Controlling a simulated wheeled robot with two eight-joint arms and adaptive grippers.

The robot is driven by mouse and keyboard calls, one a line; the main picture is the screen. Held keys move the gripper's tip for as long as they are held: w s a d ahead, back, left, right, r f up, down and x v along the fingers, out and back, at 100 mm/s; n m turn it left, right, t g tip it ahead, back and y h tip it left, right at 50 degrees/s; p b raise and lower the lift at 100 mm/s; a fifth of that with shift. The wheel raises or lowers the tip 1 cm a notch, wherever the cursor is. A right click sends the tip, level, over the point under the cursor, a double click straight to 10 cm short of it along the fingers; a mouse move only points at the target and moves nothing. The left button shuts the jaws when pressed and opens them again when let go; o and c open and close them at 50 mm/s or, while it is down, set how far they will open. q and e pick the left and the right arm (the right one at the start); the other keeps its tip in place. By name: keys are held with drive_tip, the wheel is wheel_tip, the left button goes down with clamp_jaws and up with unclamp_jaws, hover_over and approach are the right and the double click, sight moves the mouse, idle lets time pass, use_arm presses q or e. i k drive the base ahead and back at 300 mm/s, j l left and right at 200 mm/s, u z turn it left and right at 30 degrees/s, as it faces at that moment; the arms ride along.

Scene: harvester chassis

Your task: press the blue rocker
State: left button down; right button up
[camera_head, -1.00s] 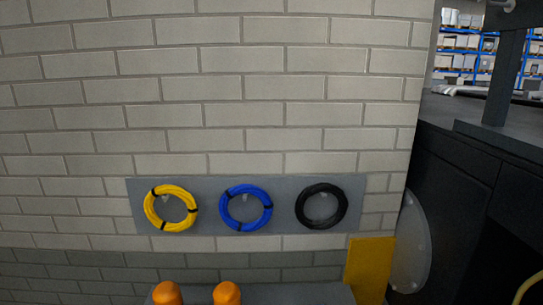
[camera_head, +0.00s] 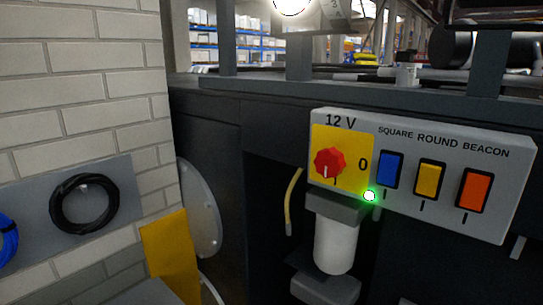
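The blue rocker (camera_head: 391,170) sits on a grey control box at the right of the head view, below the word SQUARE. It is the leftmost of three rockers. A yellow rocker (camera_head: 429,180) is beside it under ROUND, and an orange rocker (camera_head: 474,190) is at the right under BEACON. A red rotary knob (camera_head: 329,163) sits on a yellow plate at the left of the box, under 12 V. A green light (camera_head: 369,196) glows below and left of the blue rocker. Neither of my grippers shows in the view.
A white cylinder (camera_head: 335,246) hangs below the box. A dark rail (camera_head: 350,92) runs above it. At left, a brick wall (camera_head: 80,90) carries a panel with a black cable coil (camera_head: 84,203) and part of a blue coil (camera_head: 7,240). A yellow plate (camera_head: 170,255) stands beside the wall.

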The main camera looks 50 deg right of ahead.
sight(388, 168)
drive_tip(key=k+j+z, duration=0.1)
drive_tip(key=z, duration=2.35)
